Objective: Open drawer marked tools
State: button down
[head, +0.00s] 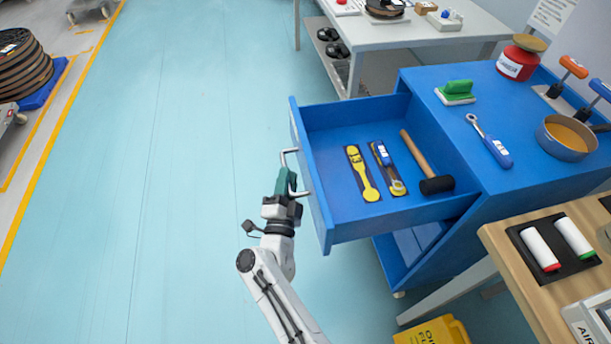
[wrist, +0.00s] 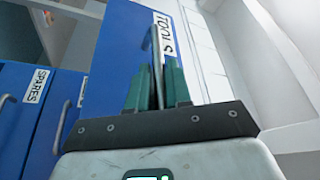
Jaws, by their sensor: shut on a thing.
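The blue drawer (head: 340,232) marked TOOLS is pulled well out of the blue cabinet (head: 500,200). Its TOOLS label (wrist: 163,36) shows in the wrist view, beside the metal bar handle (wrist: 155,60). My gripper (head: 286,180) is shut on this handle at the drawer's front, and its green fingers (wrist: 157,88) lie on either side of the bar in the wrist view.
A SPARES drawer (wrist: 30,100) is beside it in the wrist view. The cabinet top holds a green brush (head: 456,92), a ratchet (head: 492,145), a round pan (head: 566,138) and a red pot (head: 520,60). A wooden bench (head: 520,268) stands at right.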

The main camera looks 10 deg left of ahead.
jog(key=shift+s+a+f, duration=0.1)
jog(key=shift+s+a, duration=0.1)
jog(key=shift+a, duration=0.35)
jog(key=c, duration=1.1)
grip_release()
jog(key=p+v, duration=0.1)
jog(key=v, duration=0.9)
jog(key=shift+s, duration=0.35)
jog(key=shift+f, duration=0.1)
